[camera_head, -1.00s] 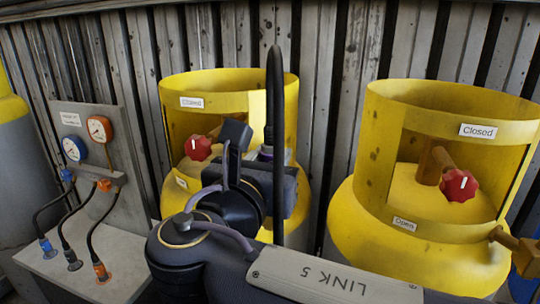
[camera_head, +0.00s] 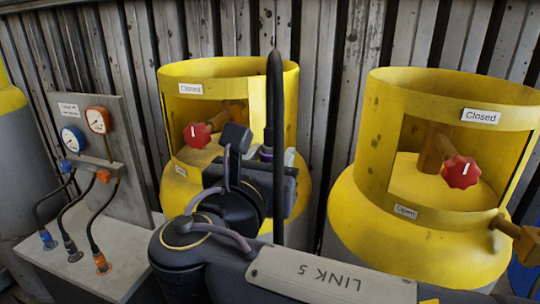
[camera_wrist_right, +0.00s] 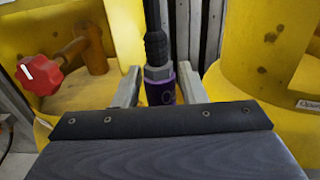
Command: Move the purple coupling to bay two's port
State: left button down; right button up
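The purple coupling (camera_wrist_right: 161,92) sits upright between the two fingers of my right gripper (camera_wrist_right: 160,84) in the right wrist view, with a metal collar and a black hose rising from its top. In the head view only a small purple part (camera_head: 266,153) shows by my right gripper (camera_head: 275,155), in front of the left yellow cylinder (camera_head: 292,110). The fingers are shut on the coupling, held in the air. The coupling's lower end is hidden. No port can be identified as bay two's. My left gripper is out of view.
A gauge panel (camera_head: 125,165) stands at left with several hoses ending in blue, dark and orange fittings on a grey base (camera_head: 130,240). Red valve knobs show on the left (camera_head: 197,134) and right (camera_head: 461,172) cylinders. A brass fitting (camera_head: 520,240) juts out at far right. A corrugated wall closes the back.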

jog(key=shift+o, duration=1.2)
jog(key=v, duration=0.8)
